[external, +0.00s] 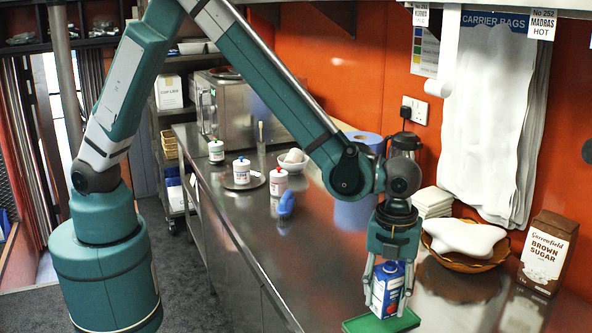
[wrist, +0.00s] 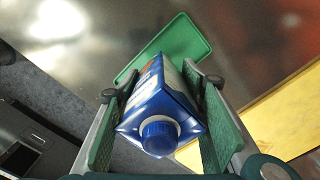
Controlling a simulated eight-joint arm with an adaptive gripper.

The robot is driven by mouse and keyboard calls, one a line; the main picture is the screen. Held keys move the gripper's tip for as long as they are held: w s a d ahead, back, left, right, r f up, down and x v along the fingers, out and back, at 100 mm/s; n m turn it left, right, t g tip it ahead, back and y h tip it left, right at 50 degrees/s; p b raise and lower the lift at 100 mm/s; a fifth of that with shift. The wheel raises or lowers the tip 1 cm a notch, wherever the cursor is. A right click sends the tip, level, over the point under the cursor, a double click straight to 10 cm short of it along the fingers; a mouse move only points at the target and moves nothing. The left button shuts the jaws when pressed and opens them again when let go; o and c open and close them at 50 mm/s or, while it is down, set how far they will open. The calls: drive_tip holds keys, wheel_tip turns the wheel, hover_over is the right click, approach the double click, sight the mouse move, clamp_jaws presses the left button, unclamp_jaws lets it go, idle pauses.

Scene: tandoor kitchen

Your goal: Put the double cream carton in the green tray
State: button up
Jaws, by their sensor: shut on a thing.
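The double cream carton (external: 388,289) is blue and white and upright between the fingers of my gripper (external: 386,284), just over or on the green tray. In the wrist view the carton (wrist: 161,110) shows its blue cap towards the camera, with the gripper pads (wrist: 162,118) against both its sides. The flat green tray (external: 360,325) is at the front edge of the steel counter, partly hidden behind the carton; it also shows in the wrist view (wrist: 188,40) beyond the carton. I cannot tell whether the carton's base touches the tray.
A basket (external: 464,262) with a white item and a brown sugar bag (external: 547,252) stand to the right. The counter left of the tray is clear.

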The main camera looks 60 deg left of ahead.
sight(390, 263)
drive_tip(key=shift+f, duration=1.9)
drive_tip(key=shift+f, duration=0.15)
drive_tip(key=o, duration=1.1)
drive_tip(key=shift+c, duration=0.2)
drive_tip(key=shift+r, duration=0.2)
drive_tip(key=shift+r, duration=6)
